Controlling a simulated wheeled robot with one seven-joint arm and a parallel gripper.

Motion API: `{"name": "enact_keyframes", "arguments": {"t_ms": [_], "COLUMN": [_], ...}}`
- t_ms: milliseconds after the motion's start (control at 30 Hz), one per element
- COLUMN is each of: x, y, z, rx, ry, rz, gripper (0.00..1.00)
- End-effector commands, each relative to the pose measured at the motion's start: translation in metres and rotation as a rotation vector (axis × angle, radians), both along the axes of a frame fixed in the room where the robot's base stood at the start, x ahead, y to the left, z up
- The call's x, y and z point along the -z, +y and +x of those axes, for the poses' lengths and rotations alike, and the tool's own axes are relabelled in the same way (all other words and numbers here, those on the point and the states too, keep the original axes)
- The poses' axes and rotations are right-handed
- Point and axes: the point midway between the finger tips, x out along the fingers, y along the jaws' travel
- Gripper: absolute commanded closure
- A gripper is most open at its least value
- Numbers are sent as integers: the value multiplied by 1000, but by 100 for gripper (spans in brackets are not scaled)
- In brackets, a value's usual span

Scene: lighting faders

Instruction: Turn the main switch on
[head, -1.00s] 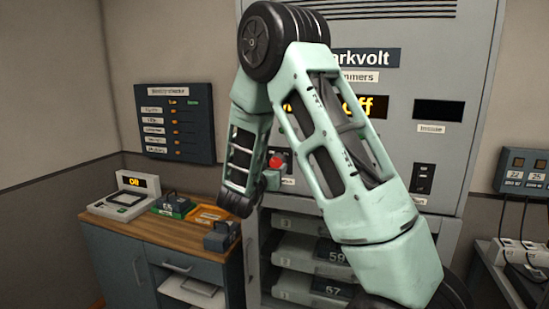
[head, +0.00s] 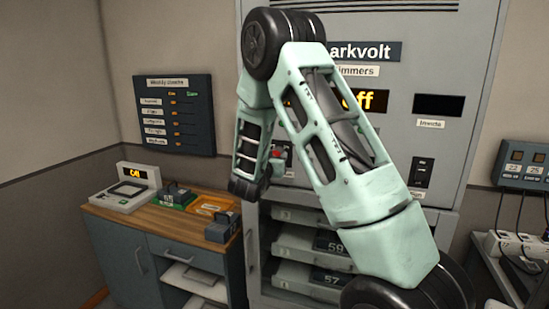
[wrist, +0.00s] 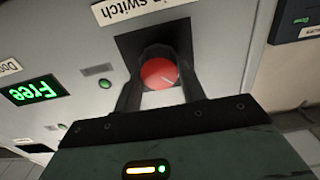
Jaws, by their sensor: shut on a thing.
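The main switch, a red round knob (wrist: 158,73), sits in a dark square recess on the grey cabinet under a label ending in "switch". My gripper (wrist: 160,92) is shut on it, one dark finger on each side. In the head view, part of the red switch (head: 277,154) shows beside my wrist; my arm hides much of the area around it. The big amber display (head: 360,100) on the Markvolt dimmers cabinet (head: 420,60) reads "off", partly hidden by my arm.
A green "Free" display (wrist: 35,92) and a small green lamp (wrist: 105,84) lie left of the switch. A wooden-topped counter (head: 150,222) with a console and several coloured padlock-like items stands left. Dimmer drawers (head: 300,250) lie below.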

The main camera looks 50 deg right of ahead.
Motion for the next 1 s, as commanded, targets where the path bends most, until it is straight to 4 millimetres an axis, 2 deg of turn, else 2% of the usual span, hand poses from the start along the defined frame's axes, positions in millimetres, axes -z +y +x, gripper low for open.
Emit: {"name": "enact_keyframes", "arguments": {"t_ms": [367, 1000], "x": [6, 10], "y": [0, -1], "z": [-1, -3], "rx": [1, 0], "ry": [-120, -658], "rz": [48, 271], "gripper": [82, 82]}}
